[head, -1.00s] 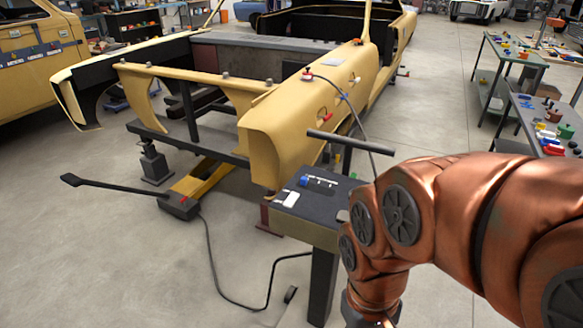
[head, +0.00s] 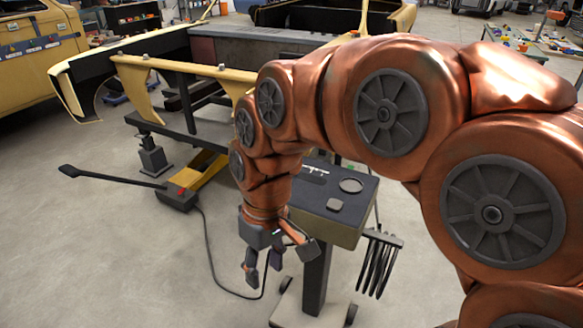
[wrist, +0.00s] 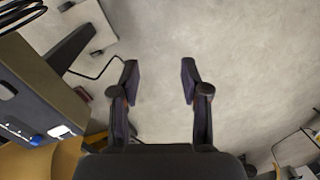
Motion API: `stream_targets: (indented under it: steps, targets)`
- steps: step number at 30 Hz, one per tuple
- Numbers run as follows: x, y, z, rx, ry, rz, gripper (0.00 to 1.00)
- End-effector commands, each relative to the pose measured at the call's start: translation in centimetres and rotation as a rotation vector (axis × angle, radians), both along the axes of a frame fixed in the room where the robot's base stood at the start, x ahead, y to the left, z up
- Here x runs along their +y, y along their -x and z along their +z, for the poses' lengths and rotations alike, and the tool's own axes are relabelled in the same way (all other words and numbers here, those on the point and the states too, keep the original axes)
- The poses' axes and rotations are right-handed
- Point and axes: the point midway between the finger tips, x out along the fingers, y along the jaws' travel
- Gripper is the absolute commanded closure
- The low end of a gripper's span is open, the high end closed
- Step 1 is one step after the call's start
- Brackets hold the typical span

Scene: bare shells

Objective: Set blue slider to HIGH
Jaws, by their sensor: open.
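The blue slider (wrist: 37,139) shows as a small blue knob on the dark panel (wrist: 40,95) at the left edge of the wrist view. A white piece lies close beside it. In the head view my arm hides the blue knob, and only the right part of the panel top (head: 320,196) shows. No HIGH mark is readable. My gripper (head: 263,266) hangs fingers-down to the left of the panel stand, apart from it. In the wrist view my gripper (wrist: 159,75) is open and empty, with bare floor between its fingers.
The stand's post (head: 317,275) and wheeled base are close to my gripper. A black cable (head: 215,262) loops over the floor. A yellow jack (head: 185,192) with a long handle and the car frame stand beyond. Floor at the left is clear.

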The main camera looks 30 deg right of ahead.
Motion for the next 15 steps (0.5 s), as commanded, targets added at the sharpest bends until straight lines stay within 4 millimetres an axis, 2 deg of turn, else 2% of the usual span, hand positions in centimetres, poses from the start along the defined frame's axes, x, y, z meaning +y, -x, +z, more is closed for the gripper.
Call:
stream_targets:
  steps: [1,8,15]
  targets:
    - [0.0,-2.1,0.5,-0.018,-0.024,0.032,0.54]
    - [-0.9,-11.0,2.5,-0.117,-0.118,0.160,0.54]
    - [-4.7,-19.6,3.1,-0.224,-0.185,0.239,0.54]
